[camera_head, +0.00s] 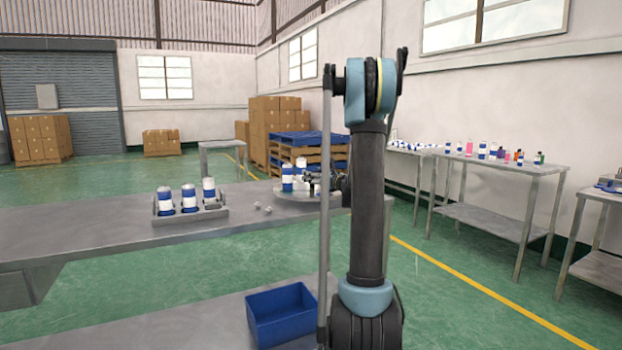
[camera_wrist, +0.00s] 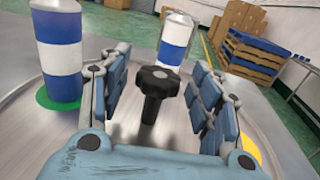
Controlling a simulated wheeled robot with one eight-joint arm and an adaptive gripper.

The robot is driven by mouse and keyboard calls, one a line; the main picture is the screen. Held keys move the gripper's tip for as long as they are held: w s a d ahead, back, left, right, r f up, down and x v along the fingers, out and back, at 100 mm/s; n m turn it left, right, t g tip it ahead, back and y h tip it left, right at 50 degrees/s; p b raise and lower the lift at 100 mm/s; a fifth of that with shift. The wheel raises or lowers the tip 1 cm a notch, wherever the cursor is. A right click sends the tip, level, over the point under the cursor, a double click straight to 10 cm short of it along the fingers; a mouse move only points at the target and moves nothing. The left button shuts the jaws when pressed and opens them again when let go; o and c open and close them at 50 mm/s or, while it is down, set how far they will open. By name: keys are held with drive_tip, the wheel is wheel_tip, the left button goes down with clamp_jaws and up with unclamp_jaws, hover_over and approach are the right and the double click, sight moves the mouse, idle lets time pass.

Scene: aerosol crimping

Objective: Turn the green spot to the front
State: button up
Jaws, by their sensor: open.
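The round metal turntable (camera_head: 290,198) lies at the right end of the long bench, and fills the wrist view (camera_wrist: 40,140). A black knob (camera_wrist: 157,82) stands at its middle. The green spot (camera_wrist: 43,98) is on the turntable's left in the wrist view, partly covered by a blue-and-white can (camera_wrist: 60,55). A second can (camera_wrist: 175,42) stands beyond the knob. A yellow spot (camera_wrist: 250,150) shows at the right, partly hidden by my gripper. My gripper (camera_wrist: 158,65) is open, its fingers on either side of the knob with gaps. In the head view my arm partly hides it.
A rack (camera_head: 190,216) with 3 cans stands on the bench to the left. Small pale parts (camera_head: 262,208) lie between rack and turntable. A blue bin (camera_head: 281,314) sits on the nearer surface. Side tables (camera_head: 490,217) with bottles stand along the right wall.

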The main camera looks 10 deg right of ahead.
drive_tip(key=shift+w+a, duration=0.35)
drive_tip(key=shift+w, duration=0.2)
clamp_jaws()
